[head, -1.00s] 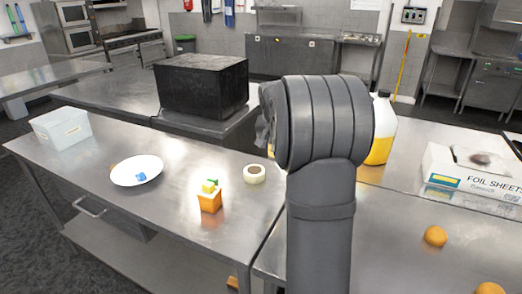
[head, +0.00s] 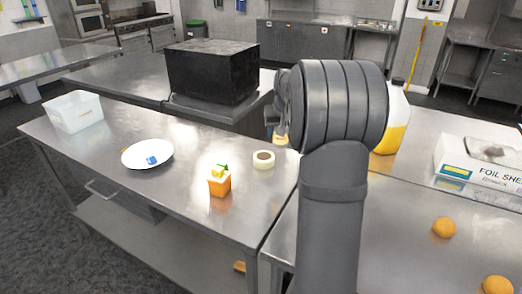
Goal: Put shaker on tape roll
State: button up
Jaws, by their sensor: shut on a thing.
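The tape roll (head: 264,159) is a small cream ring lying flat on the steel counter, with a dark centre. My gripper (head: 280,112) is mostly hidden behind my own grey arm; only a dark edge shows to the left of the wrist, above and right of the tape roll in the picture. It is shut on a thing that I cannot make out. A small yellowish patch shows just below that edge; I cannot tell whether it is held or stands on the counter. I see no shaker that I can name for sure.
An orange block with yellow and green on top (head: 219,183) stands left of the tape roll. A white plate (head: 133,161) holds a small blue thing. A clear tub (head: 76,112) is far left, a black box (head: 211,72) behind. A yellow-filled jug (head: 396,118) and foil box (head: 482,165) are right.

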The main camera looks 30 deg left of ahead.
jog(key=a+f, duration=0.1)
jog(key=a, duration=0.1)
jog(key=a+f, duration=0.2)
jog(key=a, duration=0.1)
jog(key=a+f, duration=0.1)
jog(key=a, duration=0.1)
jog(key=shift+s+a+f, duration=0.15)
jog(key=shift+f, duration=2.05)
jog(key=shift+f, duration=0.2)
jog(key=o, duration=1.2)
jog(key=shift+r, duration=0.1)
jog(key=v, duration=1.2)
jog(key=shift+a+r, duration=0.1)
jog(key=shift+r, duration=0.05)
